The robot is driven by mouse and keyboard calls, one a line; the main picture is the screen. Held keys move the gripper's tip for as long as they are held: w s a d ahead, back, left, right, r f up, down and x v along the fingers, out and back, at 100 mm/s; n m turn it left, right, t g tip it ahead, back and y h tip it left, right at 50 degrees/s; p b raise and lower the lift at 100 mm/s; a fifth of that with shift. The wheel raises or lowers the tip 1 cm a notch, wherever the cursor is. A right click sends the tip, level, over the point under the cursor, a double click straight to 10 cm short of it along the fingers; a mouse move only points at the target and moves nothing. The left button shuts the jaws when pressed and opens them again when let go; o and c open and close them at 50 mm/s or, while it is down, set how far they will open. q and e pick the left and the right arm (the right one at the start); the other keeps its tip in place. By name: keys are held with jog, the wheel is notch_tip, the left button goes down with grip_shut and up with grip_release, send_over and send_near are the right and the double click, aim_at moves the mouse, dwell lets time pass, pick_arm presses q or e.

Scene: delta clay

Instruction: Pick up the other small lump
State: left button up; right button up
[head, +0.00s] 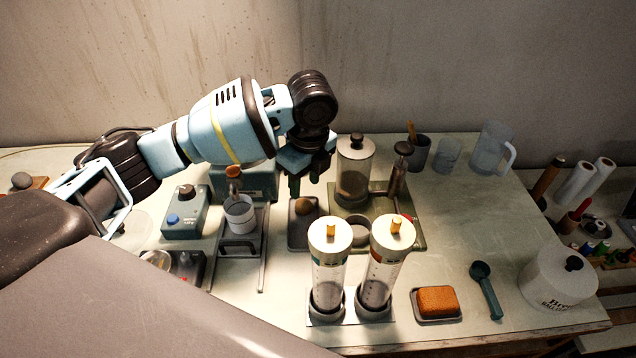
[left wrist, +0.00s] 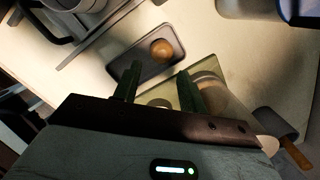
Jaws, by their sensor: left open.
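A small round brown lump (head: 304,206) lies on a small dark tray (head: 296,236) in the middle of the table. In the left wrist view the lump (left wrist: 162,50) sits towards the right part of the tray (left wrist: 128,63). My left gripper (head: 305,180) is above and behind the tray, its fingers pointing down. In the left wrist view the gripper (left wrist: 158,84) is open, with nothing between its fingers, and the lump shows beyond the fingertips. My right gripper is not in view.
Two white-capped cylinders (head: 328,265) (head: 383,265) stand in front. A cup (head: 240,213) on a stand is left of the tray. An orange sponge (head: 437,300) lies front right.

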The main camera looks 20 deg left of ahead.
aim_at(303, 210)
pick_arm(q)
jog(key=shift+a+f, duration=0.15)
jog(key=shift+f, duration=0.85)
jog(key=shift+w+f, duration=0.1)
jog(key=shift+f, duration=0.05)
jog(key=shift+a+f, duration=0.1)
jog(key=shift+f, duration=0.25)
jog(key=f, duration=0.4)
jog(key=shift+w+a+f, duration=0.15)
jog(key=shift+w, duration=0.05)
jog(key=shift+c, duration=0.8)
jog(key=c, duration=0.5)
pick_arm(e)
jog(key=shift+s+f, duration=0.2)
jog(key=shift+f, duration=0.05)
